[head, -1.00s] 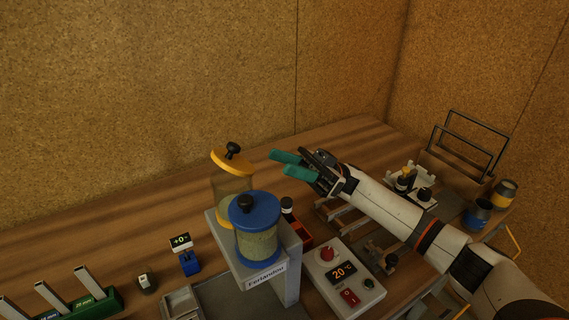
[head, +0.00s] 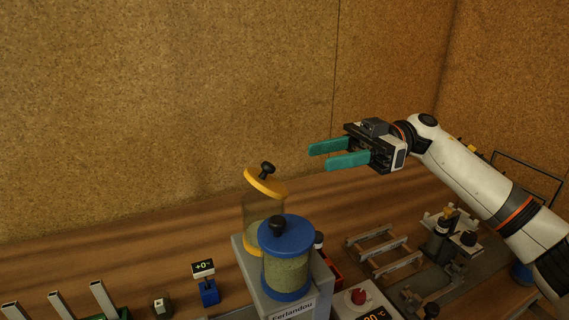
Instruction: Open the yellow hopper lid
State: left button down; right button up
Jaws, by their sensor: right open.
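The yellow hopper lid (head: 265,183) sits tilted on top of a clear jar (head: 255,213), with a black knob (head: 267,168) on it. The jar stands on a grey stand, partly behind a blue-lidded jar (head: 287,262) of greenish grains. My right gripper (head: 328,156) is open and empty, its teal fingers pointing left. In the picture it is above and to the right of the yellow lid, apart from it. My left gripper is not in view.
The blue lid (head: 287,234) with its black knob stands close in front of the yellow one. A grey rack (head: 382,250) and a control box with a red button (head: 358,297) lie to the right. The tabletop behind the jars (head: 160,240) is clear.

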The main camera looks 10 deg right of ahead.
aim_at(284, 187)
jog(key=p+x, duration=0.1)
jog(key=x, duration=0.7)
jog(key=shift+s+a, duration=0.1)
jog(key=shift+a, duration=0.15)
grip_shut()
